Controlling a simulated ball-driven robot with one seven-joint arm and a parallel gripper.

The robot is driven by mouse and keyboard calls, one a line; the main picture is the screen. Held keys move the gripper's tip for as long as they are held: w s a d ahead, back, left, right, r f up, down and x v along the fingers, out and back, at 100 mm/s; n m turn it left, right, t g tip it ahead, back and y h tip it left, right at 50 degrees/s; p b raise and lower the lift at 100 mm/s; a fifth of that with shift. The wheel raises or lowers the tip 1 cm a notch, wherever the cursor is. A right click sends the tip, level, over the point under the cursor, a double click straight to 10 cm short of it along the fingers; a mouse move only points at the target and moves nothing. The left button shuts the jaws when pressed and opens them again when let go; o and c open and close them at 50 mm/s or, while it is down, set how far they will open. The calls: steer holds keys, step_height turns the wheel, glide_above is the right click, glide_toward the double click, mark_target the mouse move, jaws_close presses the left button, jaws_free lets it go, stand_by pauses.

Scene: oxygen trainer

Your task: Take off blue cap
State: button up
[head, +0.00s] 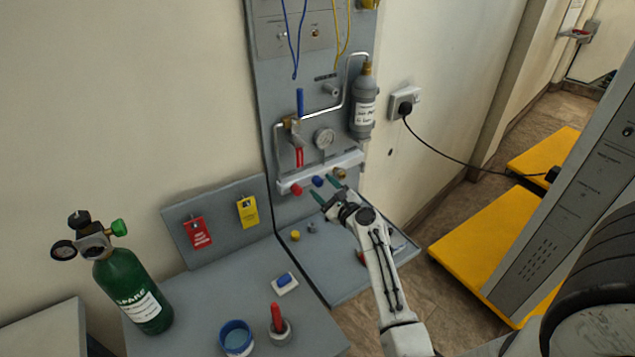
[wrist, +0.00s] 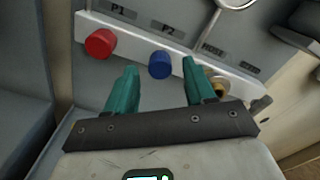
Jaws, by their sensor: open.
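The blue cap (head: 317,181) sits on the pale manifold bar of the grey panel, between a red cap (head: 296,189) and a brass fitting (head: 340,173). In the wrist view the blue cap (wrist: 160,64) is under the P2 label, beyond and between my fingertips. My gripper (head: 324,193) is open and empty, just in front of the bar. In the wrist view my gripper's teal fingers (wrist: 158,68) are spread, apart from the blue cap. The right finger partly hides the brass fitting (wrist: 217,84).
The red cap (wrist: 100,43) is left of my left finger. A gauge (head: 324,138), pipework and a grey cylinder (head: 363,105) are above the bar. A green SPARE cylinder (head: 130,287), blue cup (head: 236,338) and red-handled tool (head: 277,320) stand at lower left.

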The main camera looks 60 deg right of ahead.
steer(key=shift+w+d, duration=0.4)
steer(key=shift+w, duration=0.2)
jaws_close()
steer(key=shift+f+n+b, duration=0.2)
steer(key=shift+n+b, duration=0.3)
steer(key=shift+b, duration=0.1)
steer(key=shift+n+b, duration=0.4)
steer(key=shift+n, duration=0.2)
steer(key=shift+r+n, duration=0.2)
steer(key=shift+n, duration=0.5)
